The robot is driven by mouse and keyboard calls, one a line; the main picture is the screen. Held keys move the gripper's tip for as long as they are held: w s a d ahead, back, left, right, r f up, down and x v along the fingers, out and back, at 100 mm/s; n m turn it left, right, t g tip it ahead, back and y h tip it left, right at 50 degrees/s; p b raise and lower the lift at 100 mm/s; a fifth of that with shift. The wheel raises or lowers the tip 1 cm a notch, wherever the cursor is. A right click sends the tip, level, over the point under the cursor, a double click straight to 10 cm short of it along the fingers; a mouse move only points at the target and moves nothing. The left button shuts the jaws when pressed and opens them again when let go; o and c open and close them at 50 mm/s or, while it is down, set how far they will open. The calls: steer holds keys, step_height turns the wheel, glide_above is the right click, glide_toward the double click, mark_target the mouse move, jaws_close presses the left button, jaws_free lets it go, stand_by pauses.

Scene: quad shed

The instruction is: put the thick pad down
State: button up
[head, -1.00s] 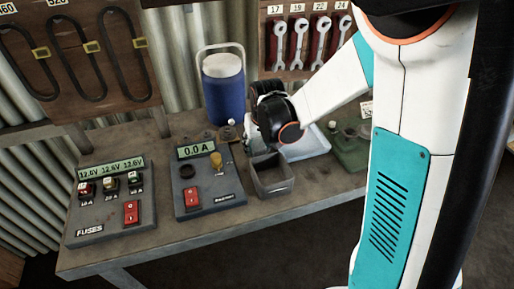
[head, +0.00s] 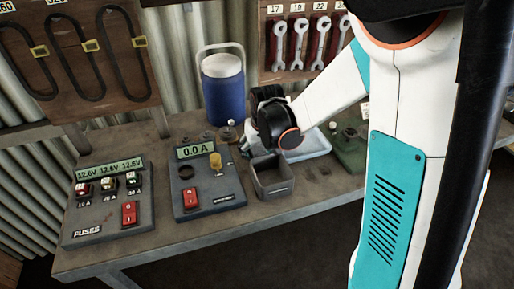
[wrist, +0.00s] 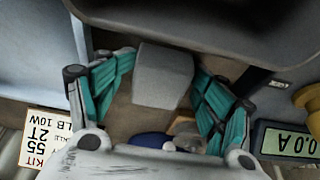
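A pale grey block, which looks like the thick pad (wrist: 163,75), sits between the teal-lined fingertips of my gripper (wrist: 165,72) in the wrist view. Both fingertips appear to press against its sides. In the head view my gripper (head: 246,146) points down over the bench, just behind the small grey open bin (head: 272,190). There the wrist hides most of the fingers, and I cannot make out the pad.
The workbench (head: 130,255) carries a fuse panel (head: 108,215), an ammeter box (head: 207,185), a blue jug (head: 223,95), a pale blue tray (head: 315,148) and a green container (head: 350,155). Wrenches (head: 298,45) hang behind. The front strip is mostly clear.

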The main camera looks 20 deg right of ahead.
steer(key=shift+r, duration=0.1)
stand_by(0.4)
steer(key=shift+w+r+p, duration=0.1)
steer(key=shift+r+p, duration=0.35)
steer(key=p+v, duration=0.4)
steer(key=v, duration=0.7)
steer(key=s+r+t, duration=0.2)
steer(key=s+r, duration=0.3)
steer(key=s, duration=0.4)
steer(key=s+r+t, duration=0.1)
steer(key=s+r, duration=0.4)
steer(key=s, duration=0.5)
steer(key=shift+s+t, duration=0.25)
steer(key=shift+t, duration=0.15)
steer(key=shift+f, duration=0.2)
steer(key=shift+o, duration=0.5)
